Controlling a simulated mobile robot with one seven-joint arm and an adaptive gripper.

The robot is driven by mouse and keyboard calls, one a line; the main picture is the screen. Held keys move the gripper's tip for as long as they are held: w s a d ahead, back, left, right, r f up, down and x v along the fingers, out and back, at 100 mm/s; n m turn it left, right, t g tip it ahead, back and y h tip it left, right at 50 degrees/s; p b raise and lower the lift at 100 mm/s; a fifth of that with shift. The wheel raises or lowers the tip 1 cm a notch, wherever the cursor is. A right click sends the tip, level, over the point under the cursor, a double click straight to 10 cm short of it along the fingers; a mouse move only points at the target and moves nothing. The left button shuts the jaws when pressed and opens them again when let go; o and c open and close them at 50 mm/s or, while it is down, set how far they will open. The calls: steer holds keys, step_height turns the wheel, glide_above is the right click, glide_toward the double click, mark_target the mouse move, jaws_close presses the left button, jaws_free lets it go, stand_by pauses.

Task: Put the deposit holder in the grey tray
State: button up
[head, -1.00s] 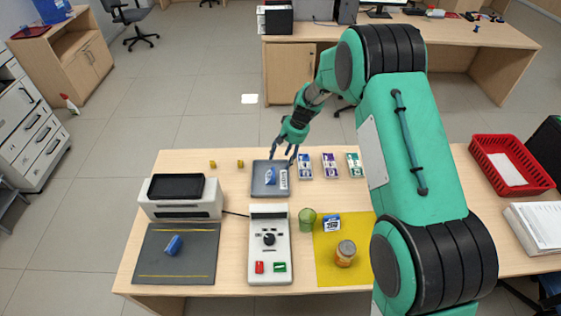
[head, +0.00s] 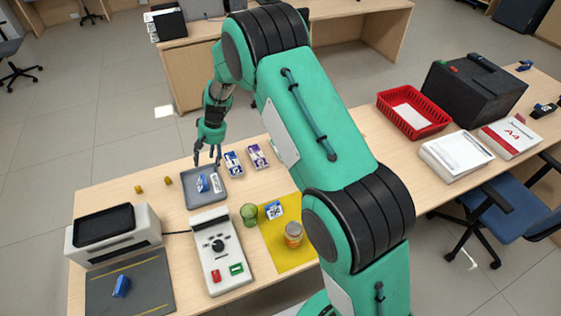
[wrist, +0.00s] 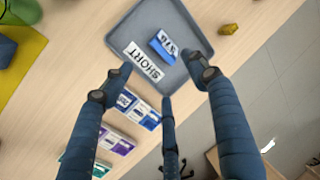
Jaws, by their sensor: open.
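The grey tray (head: 190,203) sits near the back edge of the counter, with a white label reading SHORT (wrist: 143,60) on it. A small blue block-like item with a white printed face (head: 202,184), which seems to be the deposit holder, rests inside the tray; it also shows in the wrist view (wrist: 163,47). My gripper (head: 207,160) is open and empty above the back part of the tray. In the wrist view its spread fingers (wrist: 160,74) point toward the tray, apart from the blue item.
Banded packs (head: 234,163) lie right of the tray. A keypad device (head: 219,250), green cup (head: 249,214), yellow mat (head: 280,258) and jar (head: 293,235) are in front. A printer (head: 115,235) and a dark mat (head: 150,290) with another blue item (head: 121,286) stand left.

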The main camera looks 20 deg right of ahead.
steer(key=s+d+r+t, duration=0.1)
steer(key=s+d+r, duration=0.3)
steer(key=r, duration=0.6)
steer(key=s+d+r+t+h, duration=0.1)
steer(key=s+d+r, duration=0.1)
steer(key=s+r, duration=0.65)
steer(key=s+d+r+t, duration=0.1)
steer(key=s+d+r, duration=0.25)
steer(key=r, duration=0.75)
steer(key=s+d+r+t, duration=0.1)
steer(key=s+d+r, duration=0.1)
steer(key=s, duration=0.8)
steer(key=s+d+r+h, duration=0.1)
steer(key=s+d+r, duration=0.2)
steer(key=s, duration=0.7)
steer(key=s+d+r+t+h, duration=0.1)
steer(key=s+r, duration=0.3)
steer(key=s, duration=0.6)
steer(key=shift+d+t, duration=0.3)
steer(key=shift+d, duration=0.6)
steer(key=shift+s, duration=0.1)
